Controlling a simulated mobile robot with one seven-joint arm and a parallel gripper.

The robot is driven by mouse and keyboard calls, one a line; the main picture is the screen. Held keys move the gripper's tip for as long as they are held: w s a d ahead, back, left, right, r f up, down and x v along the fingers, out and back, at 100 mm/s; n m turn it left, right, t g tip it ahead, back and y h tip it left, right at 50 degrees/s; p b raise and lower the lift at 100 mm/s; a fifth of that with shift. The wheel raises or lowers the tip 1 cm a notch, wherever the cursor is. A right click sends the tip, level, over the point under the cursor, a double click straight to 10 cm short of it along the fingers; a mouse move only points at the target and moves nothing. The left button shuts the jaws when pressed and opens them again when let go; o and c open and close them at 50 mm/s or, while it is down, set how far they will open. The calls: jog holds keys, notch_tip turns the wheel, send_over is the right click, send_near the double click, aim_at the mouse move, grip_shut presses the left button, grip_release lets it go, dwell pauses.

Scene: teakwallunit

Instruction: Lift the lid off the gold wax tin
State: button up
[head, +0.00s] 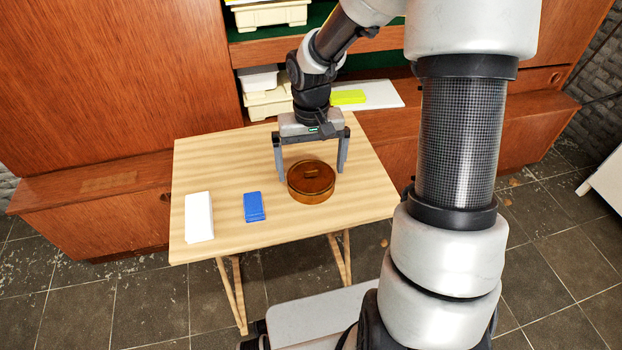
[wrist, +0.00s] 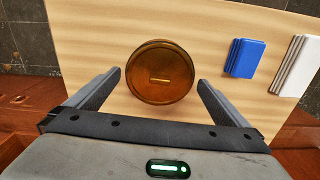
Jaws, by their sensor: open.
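The gold wax tin (head: 311,195) is a round brown-gold tin standing on the light wooden table. Its lid (head: 314,177) is on it and has a small bar-shaped handle in the middle. In the wrist view the lid (wrist: 162,62) shows from above, with the handle (wrist: 160,80) running left to right. My gripper (head: 311,171) is open and empty, with its fingers pointing down, above and just behind the tin. In the wrist view my fingertips (wrist: 159,77) are spread wider than the tin and do not touch it.
A blue block (head: 254,207) and a white block (head: 199,217) lie on the table left of the tin. Behind the table is a wooden wall unit (head: 110,80) with cream bins (head: 268,102) and a yellow-green item (head: 348,97). The table's right part is clear.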

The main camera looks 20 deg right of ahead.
aim_at(311, 170)
jog(key=shift+f, duration=0.1)
jog(key=c, duration=0.9)
jog(key=shift+r, duration=0.4)
notch_tip(311, 170, up, 8)
jog(key=p, duration=0.3)
jog(key=shift+f, duration=0.1)
jog(key=w+d+f+p, duration=0.1)
jog(key=w+d+p, duration=0.1)
jog(key=w+d, duration=0.5)
jog(key=w+d+f+p, duration=0.1)
jog(key=w+d, duration=0.4)
jog(key=w, duration=0.4)
jog(key=shift+n, duration=0.4)
notch_tip(311, 170, down, 10)
jog(key=shift+w+r+b, duration=0.1)
jog(key=shift+r+b, duration=0.1)
jog(key=shift+b, duration=0.75)
